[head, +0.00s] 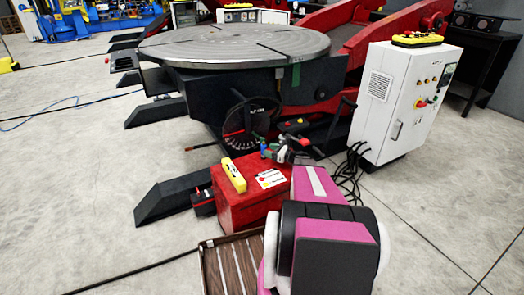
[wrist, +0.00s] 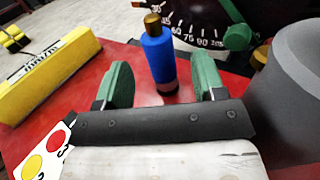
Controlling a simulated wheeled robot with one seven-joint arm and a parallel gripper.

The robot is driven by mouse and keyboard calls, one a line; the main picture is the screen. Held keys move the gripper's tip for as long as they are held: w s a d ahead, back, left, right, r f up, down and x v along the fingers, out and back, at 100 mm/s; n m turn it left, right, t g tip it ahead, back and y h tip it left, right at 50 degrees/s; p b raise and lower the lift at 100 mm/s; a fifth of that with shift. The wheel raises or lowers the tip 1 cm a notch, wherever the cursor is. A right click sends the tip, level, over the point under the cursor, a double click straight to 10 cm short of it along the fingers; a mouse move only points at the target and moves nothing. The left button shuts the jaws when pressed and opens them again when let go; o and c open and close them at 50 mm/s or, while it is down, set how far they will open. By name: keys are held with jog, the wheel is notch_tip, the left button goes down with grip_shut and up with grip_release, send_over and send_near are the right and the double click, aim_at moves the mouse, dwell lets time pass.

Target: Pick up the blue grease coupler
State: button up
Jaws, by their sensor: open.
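The blue grease coupler (wrist: 158,56) stands upright on the red surface in the wrist view, with a brass-coloured top and a dark lower part. It also shows small in the head view (head: 263,146), near the back edge of the red box (head: 232,205). My gripper (wrist: 163,64) is open, with its green fingers to the left and right of the coupler. The coupler appears between them and slightly beyond, with visible gaps on both sides. I cannot tell how deep it sits between the fingers. In the head view my gripper (head: 272,153) is small over the box.
A yellow block (wrist: 45,80) and a card with coloured dots (wrist: 42,155) lie left of my gripper. A large grey cylinder (wrist: 288,90) is close on the right. Behind the box stand a dial (head: 245,122) and the round positioner table (head: 235,45). A white control cabinet (head: 402,100) stands right.

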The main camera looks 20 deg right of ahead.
jog(key=shift+x, duration=3.1)
jog(key=c, duration=1.1)
